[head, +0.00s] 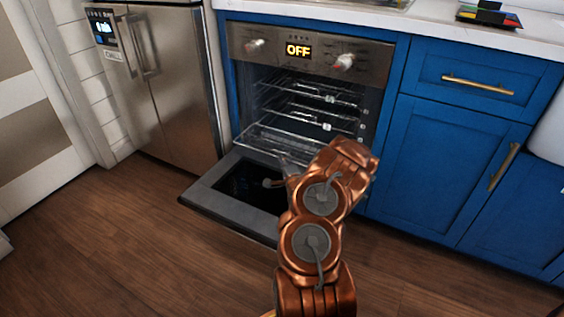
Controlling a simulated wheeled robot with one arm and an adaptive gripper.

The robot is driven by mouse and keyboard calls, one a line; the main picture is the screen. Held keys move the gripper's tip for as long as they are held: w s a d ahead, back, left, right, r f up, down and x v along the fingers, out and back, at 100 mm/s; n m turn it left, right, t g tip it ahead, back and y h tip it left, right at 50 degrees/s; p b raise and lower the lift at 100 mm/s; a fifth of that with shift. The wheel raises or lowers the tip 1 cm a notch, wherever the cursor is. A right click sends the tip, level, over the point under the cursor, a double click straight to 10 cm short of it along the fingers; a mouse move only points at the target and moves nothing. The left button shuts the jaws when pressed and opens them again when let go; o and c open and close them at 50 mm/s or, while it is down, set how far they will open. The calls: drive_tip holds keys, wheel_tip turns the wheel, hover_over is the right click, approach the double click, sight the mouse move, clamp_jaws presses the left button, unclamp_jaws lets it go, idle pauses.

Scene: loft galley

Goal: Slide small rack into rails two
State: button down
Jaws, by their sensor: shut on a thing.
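The oven (309,50) is set in the blue cabinets, with its door (230,196) folded down. A wire rack (268,139) reaches out of the lower cavity over the door. My gripper (284,168) is at its front edge and shut on it; the fingers are small and partly hidden by my arm. Other wire racks or rails (318,89) show higher in the cavity, with small pale tags. How far back the held rack goes, and which rails it meets, I cannot tell.
A steel fridge (165,80) stands left of the oven. Blue drawers and cupboards (440,165) with brass handles are on the right. The white counter (430,22) carries a dark item with coloured blocks (489,14). The wooden floor (130,240) in front is clear.

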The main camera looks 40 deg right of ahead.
sight(299, 139)
drive_tip(key=shift+w+d+b, duration=0.2)
drive_tip(key=shift+d+b, duration=0.2)
drive_tip(key=shift+d, duration=0.2)
drive_tip(key=shift+w+d+b, duration=0.2)
drive_tip(key=shift+d+b, duration=0.15)
drive_tip(key=shift+d, duration=0.2)
drive_tip(key=shift+d, duration=0.1)
drive_tip(key=shift+w+d+r+b, duration=0.1)
drive_tip(key=shift+w+d+b, duration=0.15)
drive_tip(key=shift+d+b, duration=0.4)
drive_tip(key=shift+w+d+f+b, duration=0.1)
drive_tip(key=shift+w+d+b, duration=0.15)
drive_tip(key=shift+d, duration=0.65)
drive_tip(key=shift+w+d+r+b, duration=0.1)
drive_tip(key=shift+w+d+b, duration=0.1)
drive_tip(key=shift+d+b, duration=0.45)
drive_tip(key=shift+d, duration=0.2)
